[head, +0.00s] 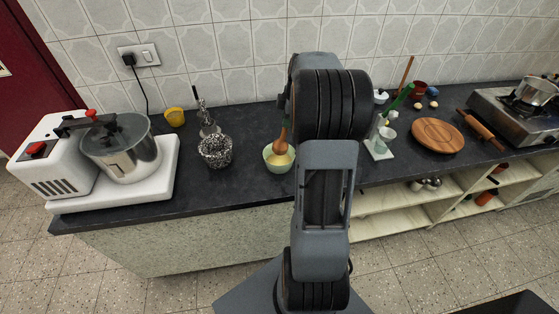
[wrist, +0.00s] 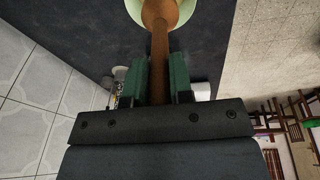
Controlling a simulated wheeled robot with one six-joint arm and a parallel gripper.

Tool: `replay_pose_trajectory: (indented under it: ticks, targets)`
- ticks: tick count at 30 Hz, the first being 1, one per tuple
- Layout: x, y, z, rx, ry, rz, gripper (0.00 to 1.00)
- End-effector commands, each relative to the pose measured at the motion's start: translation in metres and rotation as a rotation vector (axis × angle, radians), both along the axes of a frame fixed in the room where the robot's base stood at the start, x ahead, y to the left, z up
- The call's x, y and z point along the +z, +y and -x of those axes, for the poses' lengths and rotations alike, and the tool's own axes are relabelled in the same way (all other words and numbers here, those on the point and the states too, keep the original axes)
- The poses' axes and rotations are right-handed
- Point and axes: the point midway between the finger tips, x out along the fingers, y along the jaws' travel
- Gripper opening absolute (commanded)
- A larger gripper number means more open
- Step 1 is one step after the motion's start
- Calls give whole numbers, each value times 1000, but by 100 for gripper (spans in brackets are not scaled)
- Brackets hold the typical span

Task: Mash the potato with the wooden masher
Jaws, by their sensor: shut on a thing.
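The wooden masher (head: 281,143) stands head-down in a pale green bowl (head: 267,163) on the dark counter. Yellow potato (head: 281,160) shows in the bowl around the masher's head. In the wrist view my gripper (wrist: 160,78) is shut on the handle of the masher (wrist: 158,50), one green finger on each side. The bowl (wrist: 134,11) is at the top edge there, with the masher's head over its inside.
A mixer with a steel pot (head: 120,155) fills the left end. A round wooden board (head: 437,135), rolling pin (head: 482,130) and stove (head: 515,118) are at right.

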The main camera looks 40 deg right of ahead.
Motion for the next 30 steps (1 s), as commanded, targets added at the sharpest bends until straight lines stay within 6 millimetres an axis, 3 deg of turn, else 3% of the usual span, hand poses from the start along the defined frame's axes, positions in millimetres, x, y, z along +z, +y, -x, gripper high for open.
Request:
replay_pose_trajectory:
  ticks: [17, 30]
  targets:
    - [7, 0, 0, 1, -1, 1, 0]
    - [49, 0, 0, 1, -2, 1, 0]
